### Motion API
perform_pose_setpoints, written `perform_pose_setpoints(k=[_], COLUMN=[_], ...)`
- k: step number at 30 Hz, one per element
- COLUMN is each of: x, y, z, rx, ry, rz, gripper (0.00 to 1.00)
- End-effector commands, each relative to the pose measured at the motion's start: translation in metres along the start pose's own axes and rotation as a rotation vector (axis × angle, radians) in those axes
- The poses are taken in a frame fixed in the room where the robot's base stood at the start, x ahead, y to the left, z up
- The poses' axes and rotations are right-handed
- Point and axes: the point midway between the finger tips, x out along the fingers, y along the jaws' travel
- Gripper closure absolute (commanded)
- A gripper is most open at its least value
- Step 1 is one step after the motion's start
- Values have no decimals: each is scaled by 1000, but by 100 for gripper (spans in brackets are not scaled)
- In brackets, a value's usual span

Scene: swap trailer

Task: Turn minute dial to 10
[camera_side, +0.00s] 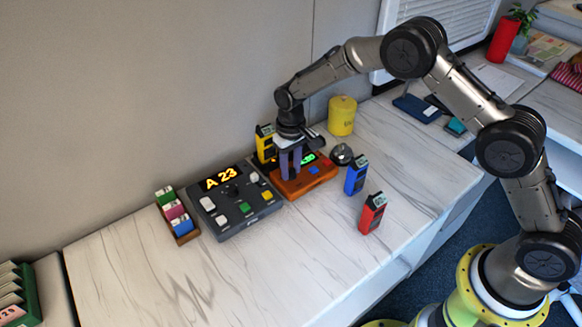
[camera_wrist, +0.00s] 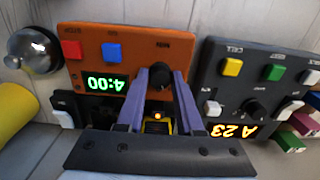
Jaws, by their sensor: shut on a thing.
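The orange timer box (camera_wrist: 115,65) has a green display (camera_wrist: 104,84) reading 4:00, upside down in the wrist view. It has a red button, a blue button and a dark minute dial (camera_wrist: 160,72) labelled MIN. My gripper (camera_wrist: 161,74) has its fingertips shut on this dial, one on each side. In the side view the orange box (camera_side: 310,183) lies on the counter, and my gripper (camera_side: 290,173) points down onto its left part, hiding the dial.
A dark grey panel (camera_side: 237,222) showing A 23 stands close on the left. A yellow radio (camera_side: 263,143) is behind my gripper. A bell (camera_side: 341,154), a blue radio (camera_side: 356,176) and a red radio (camera_side: 372,213) stand right. The front counter is clear.

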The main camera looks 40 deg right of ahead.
Motion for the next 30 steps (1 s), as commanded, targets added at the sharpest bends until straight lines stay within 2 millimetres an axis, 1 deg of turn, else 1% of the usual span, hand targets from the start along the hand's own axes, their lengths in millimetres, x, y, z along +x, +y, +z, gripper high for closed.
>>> perform_pose_setpoints(k=[6, 15, 22, 30], x=[-2, -2, -2, -3], y=[0, 0, 0, 0], z=[-1, -2, -2, -2], rx=[184, 364, 430, 447], ry=[4, 5, 6, 6], rz=[-1, -2, -2, -2], gripper=[100, 100, 100, 100])
